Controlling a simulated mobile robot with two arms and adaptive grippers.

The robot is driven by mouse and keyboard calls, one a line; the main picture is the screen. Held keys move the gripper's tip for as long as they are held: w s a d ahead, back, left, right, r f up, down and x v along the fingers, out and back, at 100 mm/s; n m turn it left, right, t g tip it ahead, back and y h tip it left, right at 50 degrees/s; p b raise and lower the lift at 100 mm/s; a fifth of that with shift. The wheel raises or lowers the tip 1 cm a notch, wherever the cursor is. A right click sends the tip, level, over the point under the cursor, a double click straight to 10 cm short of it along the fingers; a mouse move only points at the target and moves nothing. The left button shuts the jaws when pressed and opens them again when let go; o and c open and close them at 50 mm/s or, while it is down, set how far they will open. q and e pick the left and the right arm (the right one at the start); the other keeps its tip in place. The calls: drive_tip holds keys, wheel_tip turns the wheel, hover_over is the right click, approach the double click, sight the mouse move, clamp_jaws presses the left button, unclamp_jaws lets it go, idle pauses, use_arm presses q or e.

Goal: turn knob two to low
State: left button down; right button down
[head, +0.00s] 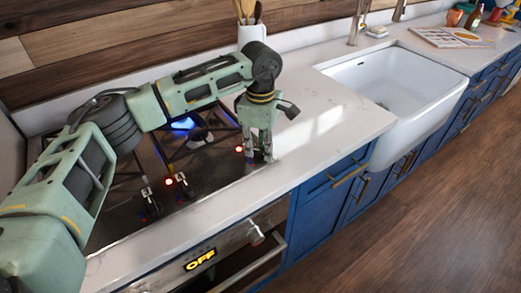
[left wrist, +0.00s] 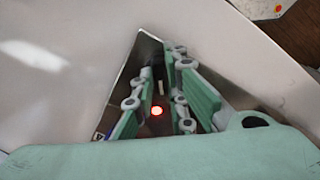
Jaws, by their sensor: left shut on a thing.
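My left gripper (head: 263,155) points down at the right end of the dark cooktop (head: 112,218), shut on a stove knob that its fingers mostly hide. In the left wrist view, the dark knob with a pale mark (left wrist: 160,87) shows between the green finger pads, beside a lit red light (left wrist: 156,111). Two other black knobs, one at the left (head: 150,205) and one nearer the middle (head: 186,189), stand along the cooktop's front, with a red light by them. A blue flame (head: 183,123) burns on a rear burner. I cannot read the knob's setting. My right gripper is not in view.
An oven front with an "OFF" display (head: 200,260) and a knob (head: 257,237) lies below the counter edge. A white utensil crock (head: 251,36) stands behind my arm. A white sink (head: 395,85) is to the right, with clear counter (head: 325,125) between.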

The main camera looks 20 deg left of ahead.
sight(261, 150)
use_arm(q)
drive_tip(key=shift+r, duration=0.1)
idle(0.4)
drive_tip(key=c, duration=1.8)
unclamp_jaws()
drive_tip(key=shift+o, duration=0.2)
wheel_tip(261, 150, up, 12)
